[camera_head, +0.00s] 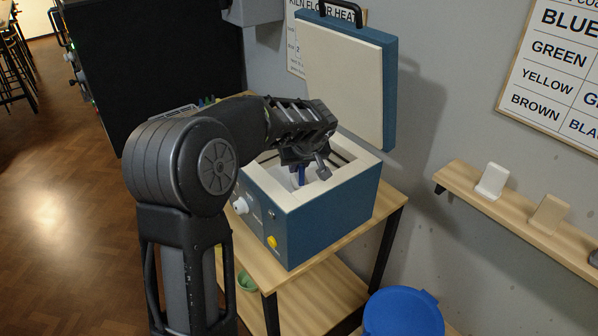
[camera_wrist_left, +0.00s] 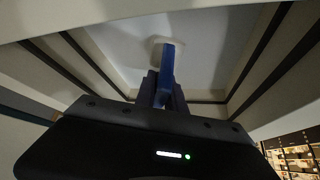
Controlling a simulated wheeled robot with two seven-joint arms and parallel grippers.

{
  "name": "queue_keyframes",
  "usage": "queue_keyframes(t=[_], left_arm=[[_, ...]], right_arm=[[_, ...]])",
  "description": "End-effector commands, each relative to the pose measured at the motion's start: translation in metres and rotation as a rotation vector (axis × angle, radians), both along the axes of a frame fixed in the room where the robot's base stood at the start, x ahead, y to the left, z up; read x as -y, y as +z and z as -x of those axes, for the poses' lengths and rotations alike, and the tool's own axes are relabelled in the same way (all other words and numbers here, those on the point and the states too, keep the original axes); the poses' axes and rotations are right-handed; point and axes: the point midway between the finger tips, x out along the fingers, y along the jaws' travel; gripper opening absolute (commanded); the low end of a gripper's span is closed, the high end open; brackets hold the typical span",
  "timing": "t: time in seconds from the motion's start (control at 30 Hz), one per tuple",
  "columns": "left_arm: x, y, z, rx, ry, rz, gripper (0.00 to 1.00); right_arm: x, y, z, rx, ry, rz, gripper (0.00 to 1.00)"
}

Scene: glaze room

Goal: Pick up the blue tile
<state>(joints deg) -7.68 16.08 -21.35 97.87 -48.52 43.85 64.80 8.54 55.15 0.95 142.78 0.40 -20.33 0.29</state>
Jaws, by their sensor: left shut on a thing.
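The blue tile (camera_wrist_left: 168,66) stands upright inside the kiln in the left wrist view, between the fingers of my left gripper (camera_wrist_left: 163,92). A pale patch shows around its far end, and I cannot tell whether the tile touches the kiln floor. In the head view a small part of the blue tile (camera_head: 301,175) shows below my left gripper (camera_head: 309,166), which reaches down into the open kiln (camera_head: 335,221). My left gripper is shut on the tile. My right gripper is in neither view.
The kiln's lid (camera_head: 350,75) stands open behind it. The kiln rests on a wooden table (camera_head: 320,247). A wall shelf (camera_head: 520,213) on the right holds a white tile (camera_head: 492,180) and a beige tile (camera_head: 549,214).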

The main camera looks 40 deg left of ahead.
Motion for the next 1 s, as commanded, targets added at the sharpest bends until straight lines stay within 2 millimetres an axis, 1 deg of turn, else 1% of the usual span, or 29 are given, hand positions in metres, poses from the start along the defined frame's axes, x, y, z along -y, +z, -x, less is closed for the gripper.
queue_keyframes(t=[0.13, 0.27, 0.37, 0.6, 0.7, 0.8, 1.0], left_arm=[[0.000, 0.003, 0.000, 0.002, 0.000, -0.001, 0.00], [0.000, 0.015, -0.001, 0.005, 0.002, 0.000, 0.00], [0.000, 0.031, -0.001, 0.006, 0.001, 0.000, 0.00], [0.000, 0.078, -0.001, 0.007, 0.001, 0.000, 0.00], [0.000, 0.092, -0.001, 0.003, 0.001, -0.001, 0.00], [0.000, 0.099, 0.000, 0.002, 0.000, -0.001, 0.00], [0.000, 0.101, 0.000, 0.000, 0.000, 0.000, 0.00]], right_arm=[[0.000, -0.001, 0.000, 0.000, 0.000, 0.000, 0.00], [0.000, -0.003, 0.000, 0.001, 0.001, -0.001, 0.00], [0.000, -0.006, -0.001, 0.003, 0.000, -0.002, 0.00], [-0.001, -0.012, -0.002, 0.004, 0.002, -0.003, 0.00], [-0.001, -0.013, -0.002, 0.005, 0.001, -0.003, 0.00], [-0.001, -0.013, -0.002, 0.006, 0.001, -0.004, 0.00], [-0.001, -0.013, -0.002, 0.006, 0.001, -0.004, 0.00]])
